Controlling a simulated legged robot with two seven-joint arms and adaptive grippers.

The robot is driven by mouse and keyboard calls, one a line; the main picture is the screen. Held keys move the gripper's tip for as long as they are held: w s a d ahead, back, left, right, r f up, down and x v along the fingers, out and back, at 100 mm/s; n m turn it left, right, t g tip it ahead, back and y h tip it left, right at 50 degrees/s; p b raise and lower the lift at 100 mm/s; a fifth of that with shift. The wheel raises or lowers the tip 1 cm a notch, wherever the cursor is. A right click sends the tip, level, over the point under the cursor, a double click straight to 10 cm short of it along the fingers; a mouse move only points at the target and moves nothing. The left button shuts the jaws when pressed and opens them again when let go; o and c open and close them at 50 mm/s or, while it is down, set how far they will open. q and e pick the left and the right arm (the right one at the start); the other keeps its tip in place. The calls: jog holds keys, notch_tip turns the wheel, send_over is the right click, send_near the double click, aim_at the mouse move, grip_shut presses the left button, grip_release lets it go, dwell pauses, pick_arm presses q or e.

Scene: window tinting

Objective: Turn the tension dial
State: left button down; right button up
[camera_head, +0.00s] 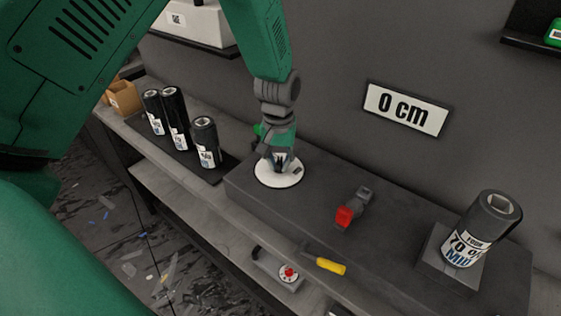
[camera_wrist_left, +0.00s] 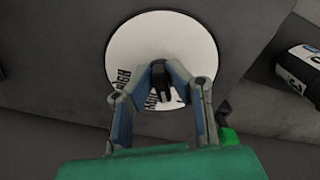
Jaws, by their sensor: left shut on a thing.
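The tension dial is a round white disc (camera_head: 267,180) on top of the dark bench block. My left gripper (camera_head: 279,163) comes down onto its middle from above. In the left wrist view the dial (camera_wrist_left: 150,35) fills the upper middle, with black lettering partly hidden by the fingers; part of it looks like "HIGH". The left gripper's fingers (camera_wrist_left: 161,80) close around a small dark knob (camera_wrist_left: 163,75) at the dial's centre. The knob is mostly hidden in the head view. My right gripper is in neither view.
Several black film rolls (camera_head: 173,112) stand on a dark mat left of the dial. Right of it are a red-tipped tool (camera_head: 345,216), a yellow-handled tool (camera_head: 330,266) and a roll (camera_head: 482,230) on a stand. A sign (camera_head: 405,108) on the wall reads "0 cm".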

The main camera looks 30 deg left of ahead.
pick_arm(q)
jog(key=shift+s+a+r+m+p, duration=0.1)
jog(key=shift+a+m+p, duration=0.05)
jog(key=shift+m+p, duration=0.85)
jog(key=shift+m, duration=0.4)
jog(key=shift+a+m+p, duration=0.15)
jog(key=shift+m+p, duration=0.5)
jog(key=shift+m, duration=0.75)
jog(key=c, duration=1.6)
grip_release()
jog(key=shift+o, duration=0.2)
jog(key=shift+s, duration=0.2)
jog(key=shift+w, duration=0.1)
